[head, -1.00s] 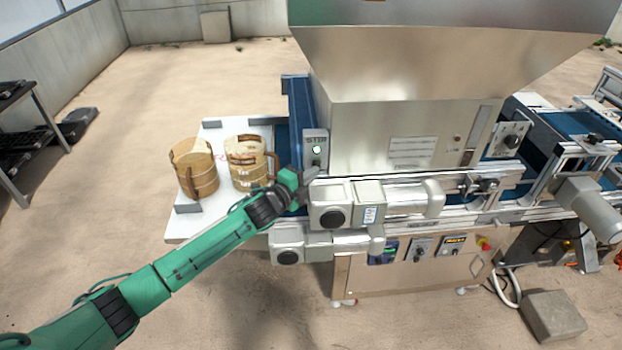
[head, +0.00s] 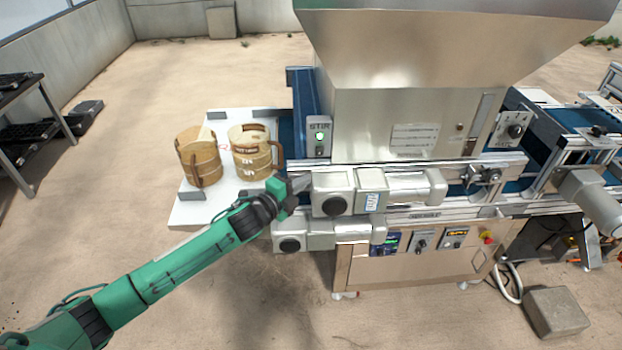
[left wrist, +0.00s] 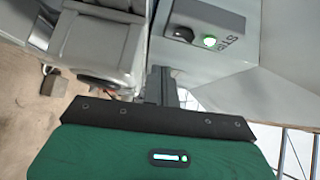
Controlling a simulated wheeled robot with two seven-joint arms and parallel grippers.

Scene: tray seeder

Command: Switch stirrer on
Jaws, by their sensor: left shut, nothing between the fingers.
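The stirrer's switch box, a grey plate marked STIR (head: 319,126), stands on the near left of the seeder below the hopper. Its round green light (head: 319,136) is lit, with a dark knob (head: 319,150) below it. In the left wrist view the green light (left wrist: 209,41) glows beside the black knob (left wrist: 184,34). My left gripper (head: 303,182) is shut and empty, below and a little left of the box, apart from the knob. Its dark fingers (left wrist: 161,85) also show in the left wrist view. My right gripper is not in view.
A grey motor housing (head: 332,196) lies close right of my left gripper. Two wooden buckets, one left (head: 200,160) and one right (head: 250,155), stand on a white board (head: 190,213). The steel hopper (head: 450,45) rises above. The floor at front left is clear.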

